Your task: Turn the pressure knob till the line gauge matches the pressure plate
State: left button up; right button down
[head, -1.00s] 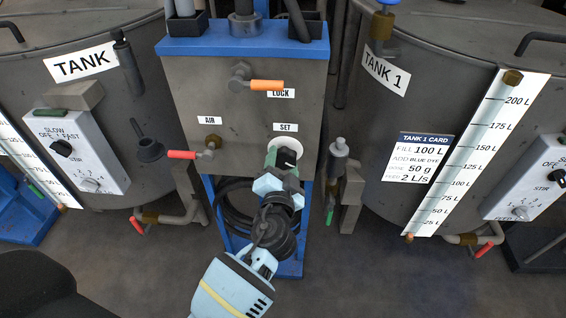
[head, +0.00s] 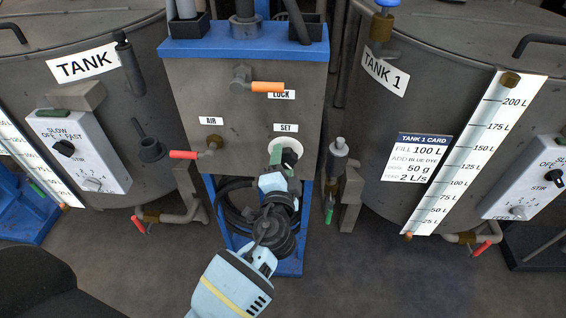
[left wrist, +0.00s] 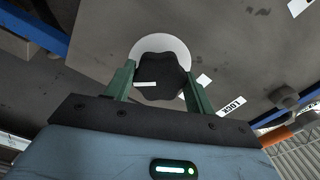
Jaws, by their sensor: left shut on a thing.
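The pressure knob (head: 289,158) is black and lobed, on a white round dial under the SET label on the grey panel (head: 240,110). In the left wrist view the knob (left wrist: 160,78) has a white pointer mark aimed to the left. My left gripper (head: 278,160) is shut on the knob, with a green finger on each side of it (left wrist: 160,88). The gripper hides part of the dial in the head view. No line gauge or pressure plate can be made out in these frames. My right gripper is not in view.
An orange-handled LOCK valve (head: 266,87) sits above the knob and a red-handled AIR valve (head: 184,155) to its left. Tank 1 (head: 385,160) with its card (head: 417,158) stands to the right. Black hose hangs below the panel.

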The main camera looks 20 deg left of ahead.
pick_arm(q)
jog(key=o, duration=1)
jog(key=shift+s, duration=0.1)
jog(key=v, duration=0.7)
jog(key=shift+s, duration=0.3)
jog(key=shift+d, duration=0.15)
